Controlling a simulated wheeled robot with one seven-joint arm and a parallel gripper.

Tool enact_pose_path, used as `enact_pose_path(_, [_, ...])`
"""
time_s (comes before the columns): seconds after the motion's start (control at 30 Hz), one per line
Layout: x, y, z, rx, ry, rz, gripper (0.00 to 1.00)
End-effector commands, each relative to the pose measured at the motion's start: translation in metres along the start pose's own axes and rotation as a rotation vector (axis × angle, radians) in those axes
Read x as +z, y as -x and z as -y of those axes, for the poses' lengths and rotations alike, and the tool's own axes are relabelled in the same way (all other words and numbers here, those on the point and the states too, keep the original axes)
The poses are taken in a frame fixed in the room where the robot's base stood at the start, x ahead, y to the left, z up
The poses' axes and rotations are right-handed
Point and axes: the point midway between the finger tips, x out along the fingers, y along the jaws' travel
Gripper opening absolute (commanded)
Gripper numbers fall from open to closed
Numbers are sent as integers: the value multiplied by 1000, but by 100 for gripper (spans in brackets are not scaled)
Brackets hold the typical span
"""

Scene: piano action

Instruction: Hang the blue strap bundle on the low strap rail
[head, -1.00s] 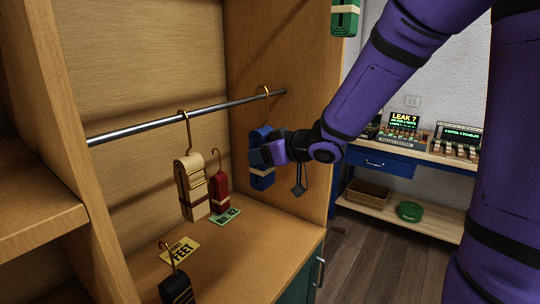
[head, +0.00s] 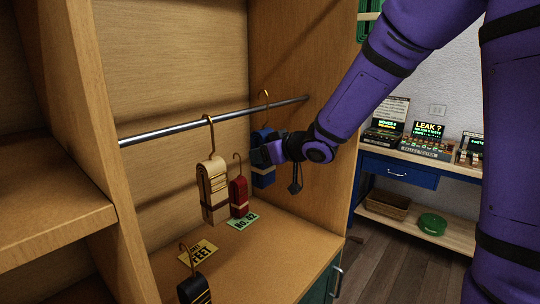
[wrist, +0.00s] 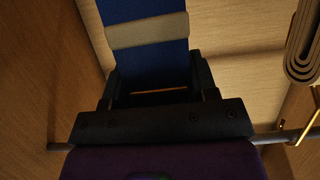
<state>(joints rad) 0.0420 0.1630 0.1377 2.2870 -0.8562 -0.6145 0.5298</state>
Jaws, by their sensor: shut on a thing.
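The blue strap bundle (head: 262,177) has a pale band and a brass hook on top. It hangs upright near the right end of the metal strap rail (head: 165,133), right of the beige bundle. Its hook's top shows just above the rail; I cannot tell whether it bears on it. My gripper (head: 268,153) is shut on the bundle from the right, below the rail. In the wrist view the blue strap (wrist: 145,55) sits between my fingers (wrist: 152,88), and the rail (wrist: 57,147) runs behind the gripper.
A beige bundle (head: 213,185) hangs on the rail by a brass hook. A red bundle (head: 238,196) stands below the rail, near a green tag (head: 242,222). A dark bundle (head: 194,289) and a yellow tag (head: 198,253) are in front. The cabinet's side panel (head: 325,150) is close on the right.

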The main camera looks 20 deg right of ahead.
Motion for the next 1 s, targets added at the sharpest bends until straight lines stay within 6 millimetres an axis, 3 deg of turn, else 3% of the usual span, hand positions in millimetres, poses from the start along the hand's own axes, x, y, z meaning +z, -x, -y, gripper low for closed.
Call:
enact_pose_path(0.17, [-5, -12, 0, -2, 1, -2, 24])
enact_pose_path(0.6, [19, -21, 0, -1, -1, 0, 24])
enact_pose_path(1.0, [23, -23, 0, 0, 0, -1, 24])
